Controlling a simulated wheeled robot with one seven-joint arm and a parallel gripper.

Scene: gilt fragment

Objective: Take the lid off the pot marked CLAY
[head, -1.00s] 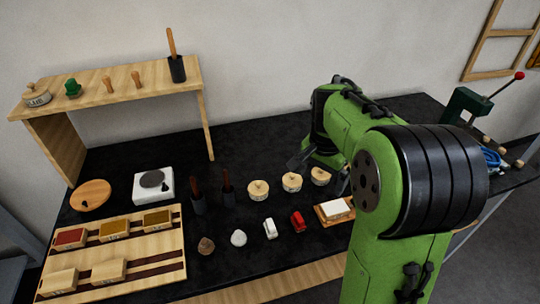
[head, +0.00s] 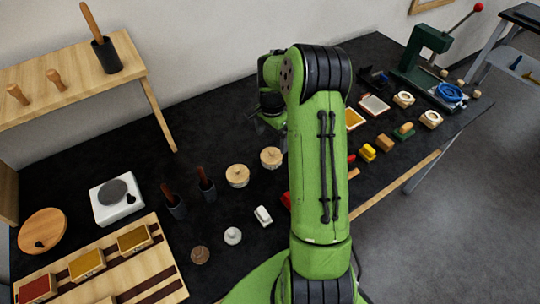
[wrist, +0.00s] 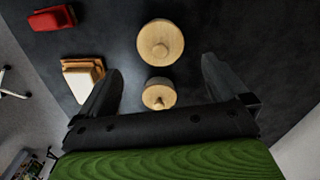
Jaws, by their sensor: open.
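Two lidded pots stand in the head view, a left one (head: 237,175) and a right one (head: 271,158), with pale wooden knobbed lids. Their markings are too small to read, so I cannot tell which says CLAY. A third pot from the earlier head frame is hidden behind my arm. In the wrist view I look down on two round lids, one farther up (wrist: 160,42) and one lower, nearer the gripper (wrist: 159,94). My gripper (wrist: 161,66) is open and empty, its dark fingers wide apart on either side of the lower lid. Contact is not visible.
A red object (wrist: 52,18) and a pale block on a wooden base (wrist: 83,75) lie left of the lids in the wrist view. Tool holders (head: 207,188) and a white scale (head: 117,198) stand left of the pots. My arm hides part of the table.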

